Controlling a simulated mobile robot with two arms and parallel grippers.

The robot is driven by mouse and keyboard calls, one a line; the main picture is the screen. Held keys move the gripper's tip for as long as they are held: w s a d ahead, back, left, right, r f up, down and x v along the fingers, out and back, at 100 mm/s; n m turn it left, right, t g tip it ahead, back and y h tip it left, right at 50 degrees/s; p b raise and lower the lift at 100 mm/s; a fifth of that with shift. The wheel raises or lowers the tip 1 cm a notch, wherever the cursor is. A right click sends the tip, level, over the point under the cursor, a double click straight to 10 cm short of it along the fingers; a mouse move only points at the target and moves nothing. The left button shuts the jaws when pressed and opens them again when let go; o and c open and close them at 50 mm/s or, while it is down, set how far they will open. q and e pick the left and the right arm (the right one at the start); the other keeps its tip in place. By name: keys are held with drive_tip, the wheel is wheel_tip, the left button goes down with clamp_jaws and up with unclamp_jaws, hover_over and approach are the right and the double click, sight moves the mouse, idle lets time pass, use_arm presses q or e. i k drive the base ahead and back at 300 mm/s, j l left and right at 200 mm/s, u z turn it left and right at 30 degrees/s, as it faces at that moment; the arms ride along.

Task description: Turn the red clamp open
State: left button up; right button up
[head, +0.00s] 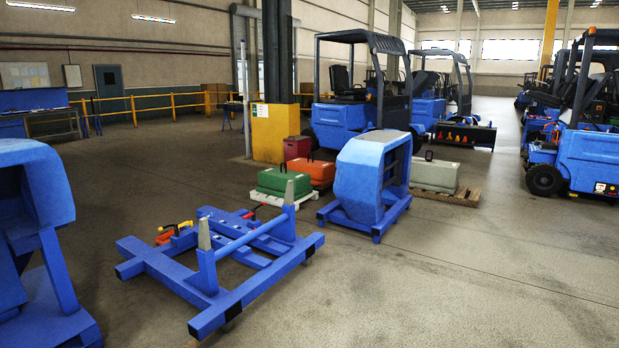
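A low blue fixture frame (225,258) with two grey-tipped posts lies on the floor at centre left. A small red clamp (166,237) with an orange-yellow handle (182,225) sits on the frame's far left side. Another small red part (251,215) shows on the frame's far right side, partly hidden behind the blue cross bar. The parts are too small to tell whether the clamp is open or shut. Neither of my grippers is in view.
A blue counterweight (362,175) stands on a blue base behind the frame to the right. Another blue fixture (45,190) stands close at the left edge. Green (286,183), orange (311,172) and grey (435,175) blocks lie behind. The floor (440,275) at the right front is clear.

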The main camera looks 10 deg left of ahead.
sight(253, 214)
drive_tip(key=i+l+z, duration=0.15)
drive_tip(key=i, duration=0.55)
drive_tip(key=i+z, duration=0.15)
drive_tip(key=i, duration=0.6)
drive_tip(key=i+z, duration=0.15)
drive_tip(key=i, duration=0.55)
drive_tip(key=i+j+z, duration=0.1)
drive_tip(key=i, duration=0.6)
drive_tip(key=i+j+z, duration=0.15)
drive_tip(key=i, duration=0.6)
drive_tip(key=i+u, duration=0.25)
drive_tip(key=i, duration=0.2)
drive_tip(key=i+l+u, duration=0.15)
drive_tip(key=i+u, duration=0.15)
drive_tip(key=i, duration=0.2)
drive_tip(key=i+l+u, duration=0.25)
drive_tip(key=i, duration=0.2)
drive_tip(key=i+u, duration=0.3)
drive_tip(key=u, duration=0.2)
drive_tip(key=i+l+u, duration=0.1)
drive_tip(key=i+u, duration=0.15)
drive_tip(key=u, duration=0.2)
drive_tip(key=i+l+u, duration=0.2)
drive_tip(key=u, duration=0.3)
drive_tip(key=i+l+u, duration=0.25)
drive_tip(key=u, duration=0.2)
drive_tip(key=i+l+u, duration=0.15)
drive_tip(key=l+u, duration=0.35)
drive_tip(key=j, duration=0.1)
